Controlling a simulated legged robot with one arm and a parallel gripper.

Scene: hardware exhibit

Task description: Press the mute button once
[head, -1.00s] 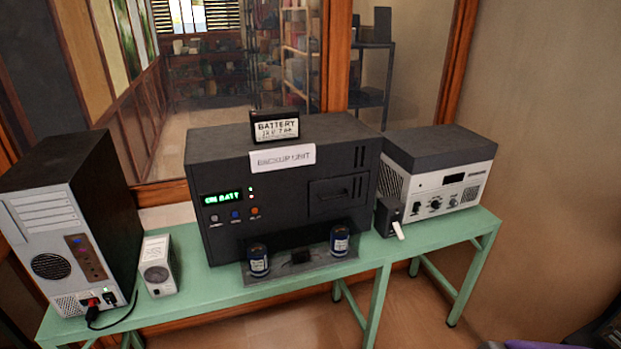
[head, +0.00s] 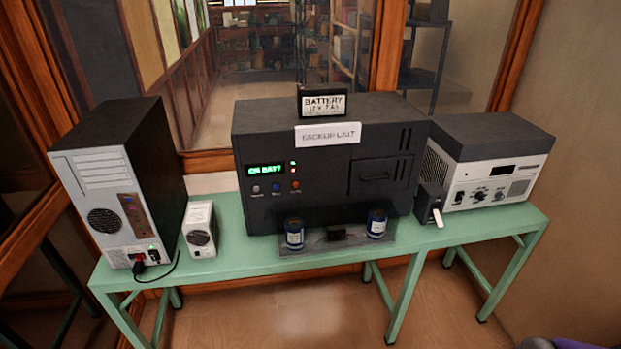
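The black backup unit (head: 330,205) stands on the green table, with a white "BACKUP UNIT" sign and a battery box (head: 323,102) on top. Its front has a lit green display (head: 266,170) that seems to read "ON BATT". Below the display is a row of three small buttons: a grey one (head: 256,189), a blue one (head: 276,187) and an orange one (head: 296,185). The labels under them are too small to read, so I cannot tell which is mute.
On the green table (head: 225,268), a computer tower (head: 88,170) and small white box (head: 200,228) stand left. A grey-white device (head: 492,177) and small black box (head: 428,201) stand right. Two blue cylinders (head: 294,233) (head: 376,223) stand before the unit. Floor shows in front.

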